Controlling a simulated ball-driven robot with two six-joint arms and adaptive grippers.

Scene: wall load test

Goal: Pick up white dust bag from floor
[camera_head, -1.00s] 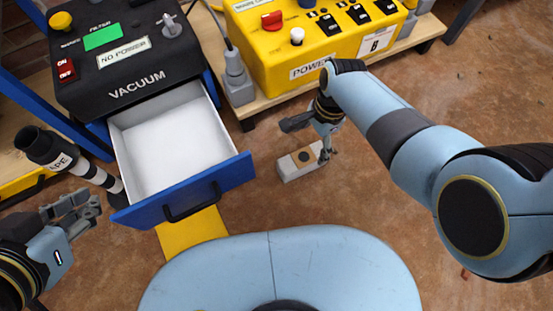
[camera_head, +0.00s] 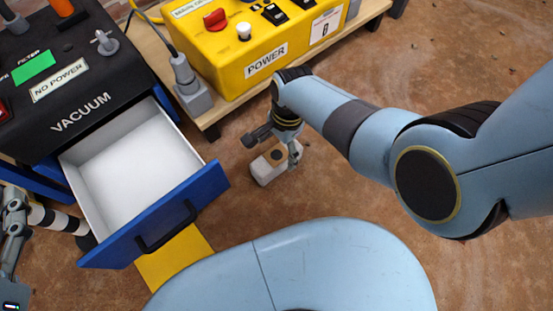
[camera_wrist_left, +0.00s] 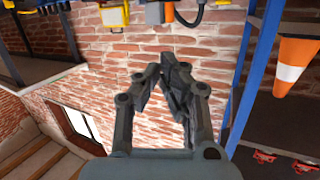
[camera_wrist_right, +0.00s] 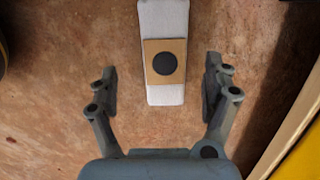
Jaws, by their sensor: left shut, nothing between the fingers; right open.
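The white dust bag (camera_head: 265,170) lies on the brown floor in the head view, in front of the wooden pallet. It has a tan square with a dark round hole. In the right wrist view the bag (camera_wrist_right: 165,88) lies lengthwise, its near end reaching between the fingertips. My right gripper (camera_wrist_right: 160,85) is open, with one finger on each side of the bag and a gap to each. In the head view my right gripper (camera_head: 276,146) hides part of the bag. My left gripper (camera_wrist_left: 170,75) is shut and empty, pointing toward a brick wall.
The vacuum unit (camera_head: 75,85) has its empty white drawer (camera_head: 140,165) pulled out, with a blue front, left of the bag. The yellow power box (camera_head: 250,50) stands on the wooden pallet (camera_head: 225,110) behind. Floor to the right is clear.

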